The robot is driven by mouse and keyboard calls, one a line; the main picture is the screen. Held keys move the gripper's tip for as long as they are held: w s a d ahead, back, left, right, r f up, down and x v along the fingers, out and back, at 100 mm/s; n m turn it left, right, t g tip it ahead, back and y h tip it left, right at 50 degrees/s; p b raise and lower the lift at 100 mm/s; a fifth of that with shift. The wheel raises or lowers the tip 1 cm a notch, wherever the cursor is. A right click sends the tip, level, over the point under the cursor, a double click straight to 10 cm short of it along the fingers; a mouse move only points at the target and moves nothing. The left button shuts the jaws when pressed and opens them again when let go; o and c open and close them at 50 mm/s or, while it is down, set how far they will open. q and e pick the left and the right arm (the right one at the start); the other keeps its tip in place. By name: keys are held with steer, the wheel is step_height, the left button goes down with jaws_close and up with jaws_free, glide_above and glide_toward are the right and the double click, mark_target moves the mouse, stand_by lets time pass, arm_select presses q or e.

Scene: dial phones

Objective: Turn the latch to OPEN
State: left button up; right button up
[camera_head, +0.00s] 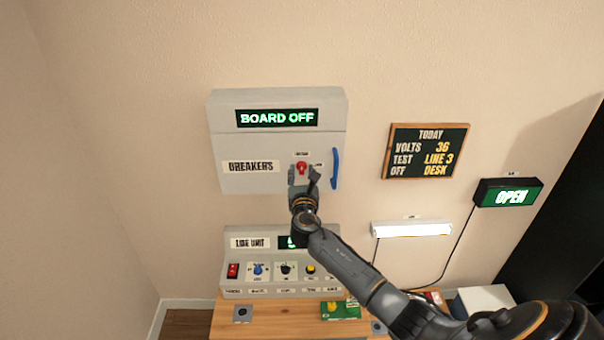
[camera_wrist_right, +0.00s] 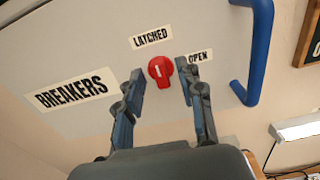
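The red latch knob (camera_wrist_right: 160,71) sits on the grey breaker box door, with a LATCHED label (camera_wrist_right: 151,38) above it and an OPEN label (camera_wrist_right: 198,57) to its right. Its white mark looks close to upright, toward LATCHED. The latch also shows in the head view (camera_head: 302,167). My right gripper (camera_wrist_right: 163,88) is open, with one finger on each side of the knob and a visible gap to both. In the head view my right gripper (camera_head: 303,178) is just below the latch. My left gripper is not in view.
A blue door handle (camera_head: 335,168) stands out right of the latch. The box (camera_head: 225,145) reads BOARD OFF at its top. Below is the line unit (camera_head: 236,290) with knobs, above a wooden desk (camera_head: 270,320). A chalkboard (camera_head: 426,151) and lit OPEN sign (camera_head: 509,193) hang right.

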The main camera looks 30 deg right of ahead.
jaws_close()
steer(key=shift+m, duration=0.4)
steer(key=m+b, duration=0.2)
steer(key=m, duration=0.1)
steer(key=shift+f, duration=0.15)
steer(key=m+b, duration=0.2)
steer(key=m, duration=0.3)
steer(key=shift+d+b, duration=0.1)
steer(key=shift+b, duration=0.3)
steer(key=m+b, duration=0.2)
steer(key=m, duration=0.3)
steer(key=shift+s+f, duration=0.1)
steer(key=shift+m+b, duration=1.05)
steer(key=shift+m, duration=0.95)
